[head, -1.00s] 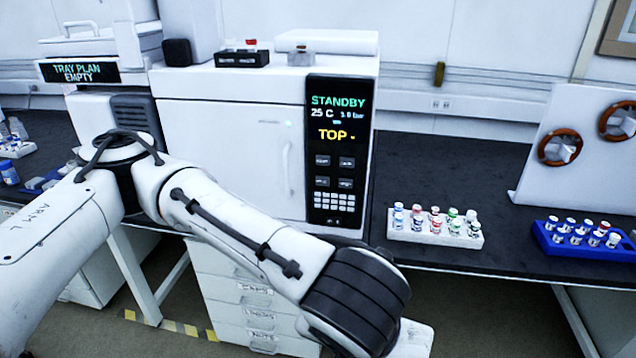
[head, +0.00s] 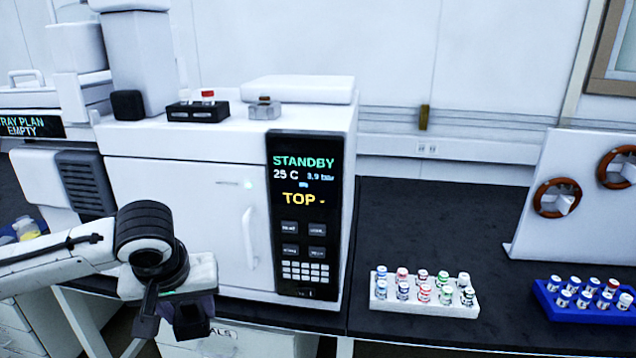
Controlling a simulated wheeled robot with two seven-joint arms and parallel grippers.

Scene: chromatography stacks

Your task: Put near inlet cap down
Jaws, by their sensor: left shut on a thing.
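My left gripper (head: 176,316) is at the lower left in the head view, in front of the white oven unit (head: 185,185) and below the level of its top. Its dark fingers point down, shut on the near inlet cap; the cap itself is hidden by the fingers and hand. On the oven top, a metal inlet fitting (head: 263,108) stands near the front right. Left of it is a small black holder (head: 198,112) with a red-topped piece (head: 208,96) upright in it. My right gripper is out of view.
A white vial rack (head: 425,308) and a blue vial rack (head: 590,312) stand on the dark bench, both with several vials. A white panel with red-brown rings (head: 558,197) stands at the right. The bench behind the white rack is clear. The oven display (head: 302,215) reads STANDBY.

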